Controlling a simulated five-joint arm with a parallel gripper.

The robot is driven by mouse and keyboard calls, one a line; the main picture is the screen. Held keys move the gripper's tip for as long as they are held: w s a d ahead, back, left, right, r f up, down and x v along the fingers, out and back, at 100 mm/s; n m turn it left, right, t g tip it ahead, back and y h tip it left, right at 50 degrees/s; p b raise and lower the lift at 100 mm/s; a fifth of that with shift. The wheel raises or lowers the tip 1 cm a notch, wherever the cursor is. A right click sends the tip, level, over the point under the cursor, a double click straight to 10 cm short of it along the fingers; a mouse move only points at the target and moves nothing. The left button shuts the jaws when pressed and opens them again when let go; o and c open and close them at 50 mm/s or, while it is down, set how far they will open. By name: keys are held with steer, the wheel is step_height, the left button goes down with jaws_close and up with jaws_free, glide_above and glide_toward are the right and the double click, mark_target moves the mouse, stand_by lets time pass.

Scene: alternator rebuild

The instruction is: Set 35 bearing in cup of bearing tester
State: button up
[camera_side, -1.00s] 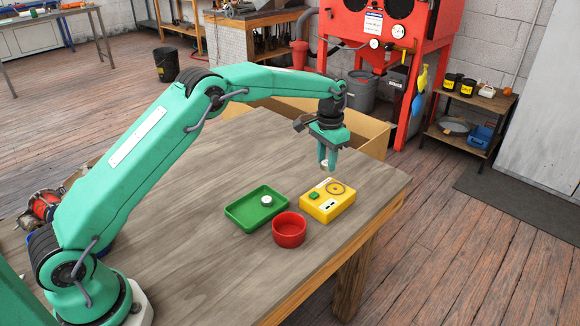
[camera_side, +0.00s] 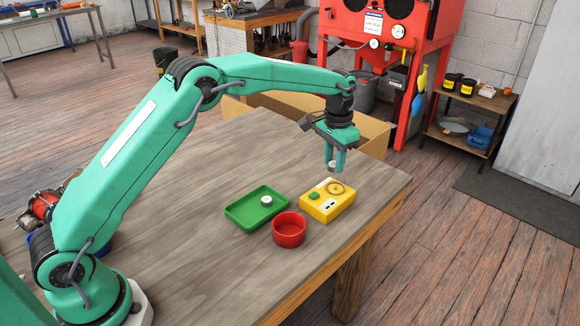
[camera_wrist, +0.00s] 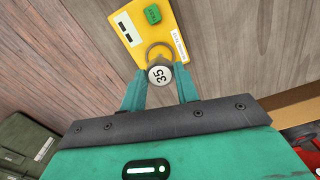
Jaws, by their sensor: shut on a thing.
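My gripper (camera_side: 335,167) is shut on the 35 bearing (camera_wrist: 160,75), a small round pale part with "35" on its face. In the side view the bearing (camera_side: 331,167) is a small light spot between the fingers, above the yellow bearing tester (camera_side: 315,208). The tester's round cup (camera_side: 336,188) lies below the fingertips, with a gap between. In the wrist view the cup's ring (camera_wrist: 157,49) shows just beyond the bearing, partly covered by it. The tester also carries a green button (camera_side: 314,196).
A green tray (camera_side: 240,215) with another small round bearing (camera_side: 266,200) sits left of the tester. A red bowl (camera_side: 289,230) stands in front, close to both. A cardboard box (camera_side: 375,137) is beyond the table's far edge. The left tabletop is clear.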

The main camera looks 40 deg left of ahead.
steer(key=shift+f, duration=0.25)
glide_above(335, 189)
steer(key=shift+n, duration=0.4)
steer(key=shift+f, duration=2.15)
steer(key=shift+f, duration=1.1)
stand_by(0.8)
steer(key=o, duration=1.1)
steer(key=shift+c, duration=0.2)
steer(key=shift+r, duration=0.2)
steer(key=shift+r, duration=3.85)
